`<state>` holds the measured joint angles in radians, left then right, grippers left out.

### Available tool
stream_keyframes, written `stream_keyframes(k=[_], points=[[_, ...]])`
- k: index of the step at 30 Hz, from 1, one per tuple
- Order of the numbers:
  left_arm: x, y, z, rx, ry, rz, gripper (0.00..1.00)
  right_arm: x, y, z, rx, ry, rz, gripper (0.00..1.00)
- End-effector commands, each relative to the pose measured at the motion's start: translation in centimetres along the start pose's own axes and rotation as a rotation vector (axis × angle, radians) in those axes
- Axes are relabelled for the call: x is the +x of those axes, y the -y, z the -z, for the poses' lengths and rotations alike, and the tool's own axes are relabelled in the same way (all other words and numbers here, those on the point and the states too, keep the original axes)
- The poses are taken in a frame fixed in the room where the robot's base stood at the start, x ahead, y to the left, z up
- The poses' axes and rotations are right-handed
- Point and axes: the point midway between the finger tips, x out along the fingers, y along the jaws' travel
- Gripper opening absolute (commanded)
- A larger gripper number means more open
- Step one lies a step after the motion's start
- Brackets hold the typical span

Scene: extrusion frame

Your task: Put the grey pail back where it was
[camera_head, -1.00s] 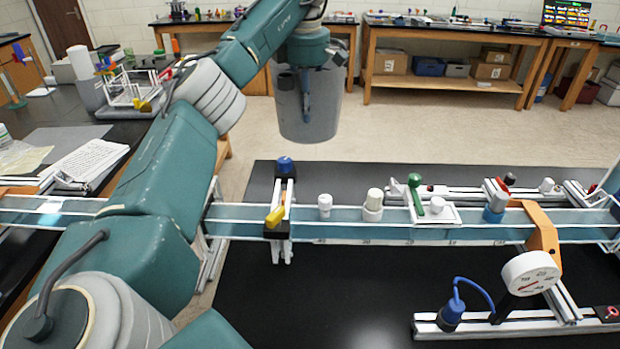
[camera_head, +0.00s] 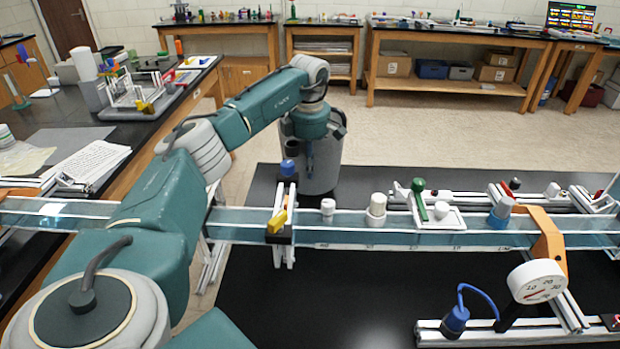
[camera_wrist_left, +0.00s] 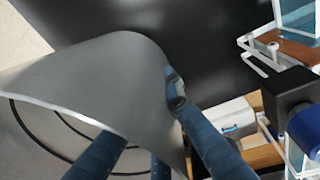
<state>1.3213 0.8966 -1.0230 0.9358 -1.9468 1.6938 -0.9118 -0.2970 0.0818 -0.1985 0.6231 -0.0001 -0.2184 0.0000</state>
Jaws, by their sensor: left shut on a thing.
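The grey pail (camera_head: 322,172) is upright behind the far side of the rail, over the far left part of the black table. I cannot tell whether its base touches the table. My left gripper (camera_head: 309,150) is at the pail's near upper side, below my bent wrist. In the left wrist view the pail (camera_wrist_left: 105,75) fills the upper left, and my left gripper (camera_wrist_left: 165,130) is shut on its wall, with blue fingers on both sides of the rim. The pail's far rim is partly hidden by my arm. My right gripper is not in view.
The clear blue rail (camera_head: 350,228) runs across the table just in front of the pail. A clamp post with a blue knob (camera_head: 288,169) stands close to the pail's left front. Bare black table (camera_head: 365,180) lies right of the pail. White and green fittings stand along the rail.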

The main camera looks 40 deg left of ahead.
Motion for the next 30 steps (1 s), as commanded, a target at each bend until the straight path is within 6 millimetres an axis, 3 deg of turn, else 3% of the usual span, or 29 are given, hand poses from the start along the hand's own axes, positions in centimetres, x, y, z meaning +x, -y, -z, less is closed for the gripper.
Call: stream_keyframes(k=[9,20,21,23,30], points=[[3.9,0.3,0.1,-0.001,0.0,0.001,0.0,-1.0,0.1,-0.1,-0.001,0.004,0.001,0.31],[4.4,0.3,0.1,0.0,0.0,0.0,0.0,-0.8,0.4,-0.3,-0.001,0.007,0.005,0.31],[4.4,0.4,0.1,0.0,-0.001,0.002,0.12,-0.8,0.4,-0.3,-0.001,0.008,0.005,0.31],[4.4,0.4,0.1,0.0,-0.002,0.002,0.24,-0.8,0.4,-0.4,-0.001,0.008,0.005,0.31],[4.4,0.4,0.1,0.0,-0.002,0.002,0.25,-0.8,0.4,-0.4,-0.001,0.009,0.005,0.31]])
